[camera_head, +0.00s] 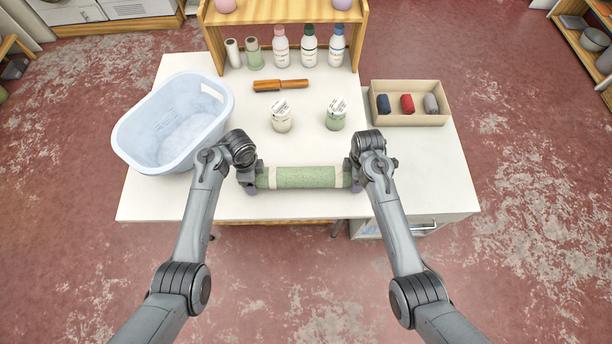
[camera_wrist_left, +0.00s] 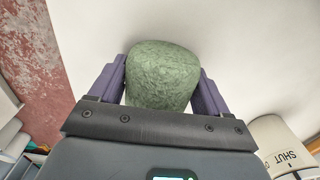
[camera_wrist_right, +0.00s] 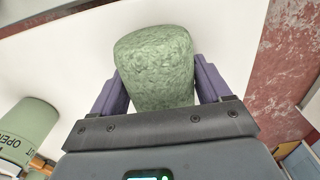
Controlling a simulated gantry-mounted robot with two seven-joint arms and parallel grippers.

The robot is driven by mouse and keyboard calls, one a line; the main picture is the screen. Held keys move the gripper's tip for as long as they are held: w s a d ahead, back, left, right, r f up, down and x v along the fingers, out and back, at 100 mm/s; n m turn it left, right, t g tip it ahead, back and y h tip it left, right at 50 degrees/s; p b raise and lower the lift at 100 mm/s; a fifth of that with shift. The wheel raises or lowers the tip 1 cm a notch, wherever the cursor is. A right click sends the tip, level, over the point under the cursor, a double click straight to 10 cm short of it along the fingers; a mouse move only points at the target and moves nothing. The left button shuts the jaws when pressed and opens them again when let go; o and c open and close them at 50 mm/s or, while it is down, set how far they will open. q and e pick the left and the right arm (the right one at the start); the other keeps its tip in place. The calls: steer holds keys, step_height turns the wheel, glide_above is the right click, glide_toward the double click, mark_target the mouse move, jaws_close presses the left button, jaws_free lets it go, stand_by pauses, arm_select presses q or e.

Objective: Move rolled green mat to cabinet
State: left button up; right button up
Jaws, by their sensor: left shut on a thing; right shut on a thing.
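The rolled green mat (camera_head: 305,177) lies crosswise near the front edge of the white table (camera_head: 300,207), with a pale band near each end. My left gripper (camera_head: 249,184) is shut on its left end, and my right gripper (camera_head: 357,182) is shut on its right end. In the left wrist view the mat's green end (camera_wrist_left: 162,75) sits between purple fingers. The right wrist view shows the other end (camera_wrist_right: 155,68) held the same way. I cannot tell whether the mat touches the tabletop. A cabinet with a handle (camera_head: 424,227) is partly visible below the table's right side.
A pale blue tub (camera_head: 128,142) stands at the left. A cream jar (camera_head: 281,121) and a green jar (camera_head: 336,120) stand behind the mat. A brush (camera_head: 281,85), several bottles (camera_head: 309,47) under a wooden shelf, and a box of small rolls (camera_head: 410,120) are farther back. The table's right front is clear.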

arm_select(q)
steer(key=c, duration=0.4)
arm_select(e)
steer(key=c, duration=0.4)
arm_select(q)
steer(key=shift+r, duration=0.2)
arm_select(e)
steer(key=shift+r, duration=0.2)
